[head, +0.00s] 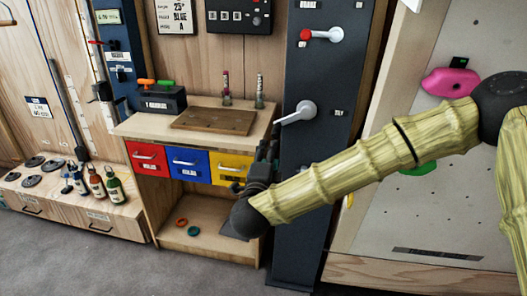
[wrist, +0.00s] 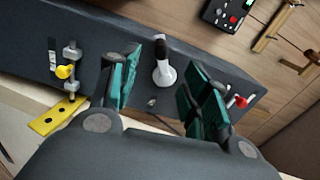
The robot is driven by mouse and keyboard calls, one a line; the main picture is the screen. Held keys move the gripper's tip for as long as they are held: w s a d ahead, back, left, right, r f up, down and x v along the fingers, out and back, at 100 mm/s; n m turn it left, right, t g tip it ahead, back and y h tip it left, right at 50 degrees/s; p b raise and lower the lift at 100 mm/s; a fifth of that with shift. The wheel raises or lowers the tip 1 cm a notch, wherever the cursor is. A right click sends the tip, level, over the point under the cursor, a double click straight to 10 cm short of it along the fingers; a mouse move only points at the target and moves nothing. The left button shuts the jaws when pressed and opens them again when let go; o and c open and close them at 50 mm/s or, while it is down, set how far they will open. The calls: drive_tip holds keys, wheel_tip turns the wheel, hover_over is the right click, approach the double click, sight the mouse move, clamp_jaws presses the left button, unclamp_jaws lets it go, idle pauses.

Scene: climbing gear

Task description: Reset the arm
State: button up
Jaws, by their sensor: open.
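My arm is yellow-green and reaches in from the right of the head view. My gripper (head: 262,165) is at its end, dark and partly hidden behind the wrist, in front of the yellow drawer (head: 231,167) and the left edge of the dark upright panel (head: 303,185). In the wrist view my gripper (wrist: 160,75) is open, its two teal-padded fingers spread apart with nothing held between them. A white-ended lever (wrist: 163,72) on the dark panel shows in the gap between the fingers; I cannot tell how far away it is.
A white lever (head: 298,112) and a red-hubbed lever (head: 320,35) are on the dark panel. A workbench (head: 152,127) with a wooden board (head: 213,121) stands left of it. A climbing wall with a pink hold (head: 450,82) is at right. Grey floor (head: 90,265) is clear at front left.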

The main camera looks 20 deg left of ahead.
drive_tip(key=shift+f, duration=0.1)
drive_tip(key=s+d+f+n+g+y+p, duration=0.1)
drive_tip(key=s+d+f+n+g, duration=0.2)
drive_tip(key=f, duration=0.7)
drive_tip(key=s+d+f+n+g+y+p, duration=0.1)
drive_tip(key=s+d+f+n+g, duration=0.2)
drive_tip(key=f, duration=0.7)
drive_tip(key=s+d+f+n+g+p, duration=0.2)
drive_tip(key=s+d+f+n+g, duration=0.25)
drive_tip(key=s+d+f, duration=0.6)
drive_tip(key=s+d+f+n+g+h+p, duration=0.1)
drive_tip(key=s+d+f+g, duration=0.3)
drive_tip(key=s+d, duration=0.8)
drive_tip(key=s+d+f+n+g+h+p, duration=0.1)
drive_tip(key=s+d+f+n+g+h, duration=0.2)
drive_tip(key=s+d+f, duration=0.4)
drive_tip(key=s+d+n, duration=0.1)
drive_tip(key=s+d, duration=0.4)
drive_tip(key=d, duration=0.2)
drive_tip(key=shift+s+d+g+p, duration=0.2)
drive_tip(key=shift+d+g+p, duration=0.05)
drive_tip(key=shift+g+p, duration=0.1)
drive_tip(key=shift+s+a+r, duration=0.15)
drive_tip(key=shift+s+r, duration=0.1)
drive_tip(key=shift+r, duration=0.1)
